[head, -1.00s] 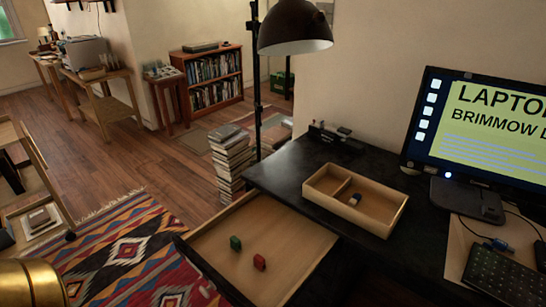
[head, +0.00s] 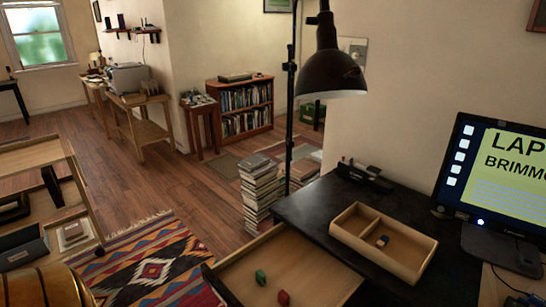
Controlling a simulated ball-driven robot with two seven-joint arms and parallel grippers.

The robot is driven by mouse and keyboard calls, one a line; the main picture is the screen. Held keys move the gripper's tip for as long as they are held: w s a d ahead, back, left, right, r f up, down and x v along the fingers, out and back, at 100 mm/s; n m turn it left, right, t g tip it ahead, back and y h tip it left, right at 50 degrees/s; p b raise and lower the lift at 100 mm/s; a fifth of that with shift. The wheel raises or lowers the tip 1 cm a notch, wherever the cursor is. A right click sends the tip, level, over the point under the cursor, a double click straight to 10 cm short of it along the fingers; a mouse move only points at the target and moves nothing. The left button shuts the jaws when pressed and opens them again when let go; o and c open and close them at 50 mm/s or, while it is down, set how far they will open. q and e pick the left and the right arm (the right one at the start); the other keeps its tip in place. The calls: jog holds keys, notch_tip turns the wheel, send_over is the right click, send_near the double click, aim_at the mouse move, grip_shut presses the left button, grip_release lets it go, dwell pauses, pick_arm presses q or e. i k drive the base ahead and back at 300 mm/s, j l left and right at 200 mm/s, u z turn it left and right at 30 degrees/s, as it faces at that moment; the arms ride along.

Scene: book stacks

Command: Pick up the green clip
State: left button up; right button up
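A small green block, likely the green clip (head: 260,277), lies in the open wooden drawer (head: 310,258) at the lower middle of the head view. A small red block (head: 283,297) lies just right of it and nearer to me. Neither of my grippers shows in the head view, and nothing is seen touching the green clip.
A monitor (head: 493,180) stands at the right. A black lamp (head: 336,72) rises behind the desk, beside a book stack (head: 262,190). A patterned rug (head: 150,265) covers the floor at left.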

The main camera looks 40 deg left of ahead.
aim_at(260, 278)
jog(key=u, duration=1.55)
